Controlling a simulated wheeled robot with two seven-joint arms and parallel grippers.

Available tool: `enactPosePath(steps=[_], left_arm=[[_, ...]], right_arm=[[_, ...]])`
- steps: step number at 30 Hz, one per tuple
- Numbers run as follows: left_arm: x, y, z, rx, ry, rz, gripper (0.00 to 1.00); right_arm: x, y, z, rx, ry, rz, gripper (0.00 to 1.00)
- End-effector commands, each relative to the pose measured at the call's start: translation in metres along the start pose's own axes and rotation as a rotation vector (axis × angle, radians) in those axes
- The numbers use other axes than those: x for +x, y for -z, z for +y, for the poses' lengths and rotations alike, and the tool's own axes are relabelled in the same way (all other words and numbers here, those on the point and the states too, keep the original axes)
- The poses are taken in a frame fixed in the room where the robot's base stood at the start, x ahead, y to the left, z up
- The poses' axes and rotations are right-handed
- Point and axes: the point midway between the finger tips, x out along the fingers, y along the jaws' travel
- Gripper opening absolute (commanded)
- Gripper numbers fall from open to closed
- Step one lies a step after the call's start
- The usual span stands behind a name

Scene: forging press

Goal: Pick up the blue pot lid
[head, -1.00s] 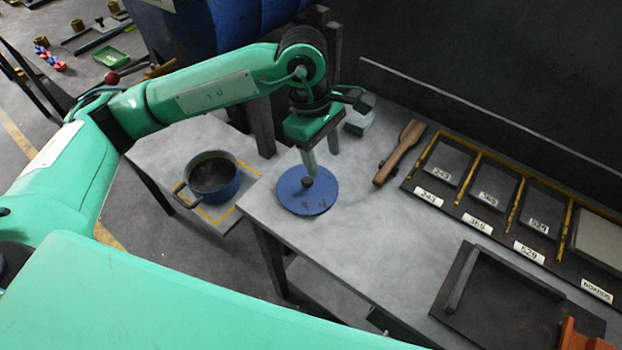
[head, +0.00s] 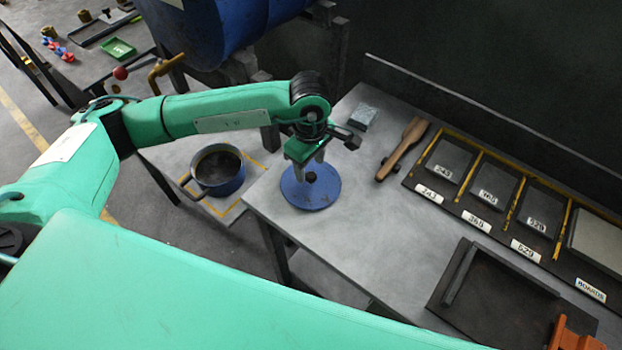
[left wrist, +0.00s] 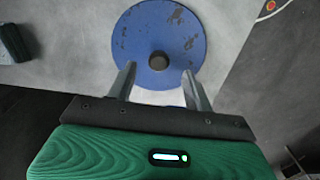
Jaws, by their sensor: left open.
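The blue pot lid (head: 312,194) lies flat near the left corner of the grey table, its paint worn in spots. Its dark round knob (left wrist: 158,61) sits at the lid's centre in the left wrist view, just ahead of and between the finger lines. My left gripper (head: 309,172) is open above the lid, with its fingers on either side of the knob in the head view. It also shows open and empty in the left wrist view (left wrist: 159,75). My right gripper is not in view.
A blue pot (head: 222,186) with dark contents stands on a lower grey table at left. A wooden-handled tool (head: 404,147), a small grey block (head: 362,117) and a labelled board rack (head: 480,222) lie beyond the lid. A dark tray (head: 500,295) is at lower right.

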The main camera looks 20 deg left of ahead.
Motion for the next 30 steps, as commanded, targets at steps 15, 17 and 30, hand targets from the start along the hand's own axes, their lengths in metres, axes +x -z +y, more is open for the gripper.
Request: enactPosePath(steps=[15, 17, 30], left_arm=[[0.033, -0.001, 0.002, 0.001, -0.001, -0.001, 0.5], [0.033, -0.001, 0.002, 0.001, -0.001, -0.001, 0.38], [0.032, -0.001, 0.002, 0.0, -0.001, -0.001, 0.0]], right_arm=[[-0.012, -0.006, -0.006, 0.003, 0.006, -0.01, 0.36], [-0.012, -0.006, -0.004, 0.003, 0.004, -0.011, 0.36], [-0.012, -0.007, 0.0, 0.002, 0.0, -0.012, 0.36]])
